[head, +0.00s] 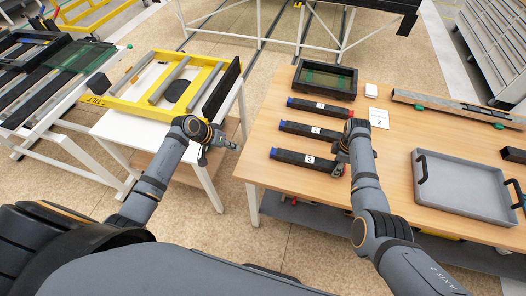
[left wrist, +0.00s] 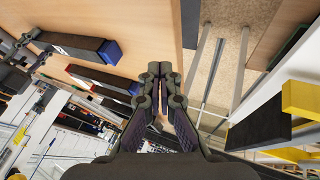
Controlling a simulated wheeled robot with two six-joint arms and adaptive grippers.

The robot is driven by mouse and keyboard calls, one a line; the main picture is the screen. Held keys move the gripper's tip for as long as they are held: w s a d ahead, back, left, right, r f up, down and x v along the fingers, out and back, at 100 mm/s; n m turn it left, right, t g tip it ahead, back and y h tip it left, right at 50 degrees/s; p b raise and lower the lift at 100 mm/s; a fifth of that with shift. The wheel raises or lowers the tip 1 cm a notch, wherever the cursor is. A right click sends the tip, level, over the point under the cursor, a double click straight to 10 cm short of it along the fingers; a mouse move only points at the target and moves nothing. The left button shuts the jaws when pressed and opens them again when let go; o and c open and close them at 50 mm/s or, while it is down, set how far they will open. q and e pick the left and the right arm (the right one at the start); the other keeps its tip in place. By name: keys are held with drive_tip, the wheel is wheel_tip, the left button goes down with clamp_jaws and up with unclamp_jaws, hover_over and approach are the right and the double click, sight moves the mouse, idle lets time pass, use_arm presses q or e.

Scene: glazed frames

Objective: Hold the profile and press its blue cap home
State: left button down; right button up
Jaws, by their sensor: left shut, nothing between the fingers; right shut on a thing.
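Three dark profiles lie side by side on the wooden table, each with a blue cap at its left end. My right gripper (head: 340,160) is shut on the right end of the nearest profile (head: 293,158), which carries a white label. That profile's blue cap (head: 272,153) points at the table's left edge; it also shows in the left wrist view (left wrist: 111,52). I cannot tell whether the cap is fully seated. My left gripper (head: 233,146) is shut and empty, left of that cap and apart from it. Its closed fingers (left wrist: 157,75) fill the middle of the left wrist view.
The middle profile (head: 300,128) and far profile (head: 315,107) lie behind. A black bin (head: 325,93), a card (head: 380,118) and a grey tray (head: 465,203) share the table (head: 400,165). A yellow frame (head: 133,108) lies on the left bench. Open floor separates both.

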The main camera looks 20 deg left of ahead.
drive_tip(key=shift+s, duration=0.1)
use_arm(q)
drive_tip(key=shift+h, duration=0.4)
drive_tip(key=r, duration=0.1)
drive_tip(key=d+r, duration=0.2)
drive_tip(key=shift+w+r, duration=0.1)
drive_tip(key=shift+r, duration=0.2)
approach(263, 157)
drive_tip(key=w+f, duration=0.2)
drive_tip(key=w+d+f, duration=0.1)
drive_tip(key=f, duration=0.1)
drive_tip(key=shift+w+d+f, duration=0.1)
drive_tip(key=shift+w+f, duration=0.05)
drive_tip(key=shift+w, duration=0.25)
drive_tip(key=d, duration=0.2)
drive_tip(key=shift+d, duration=0.75)
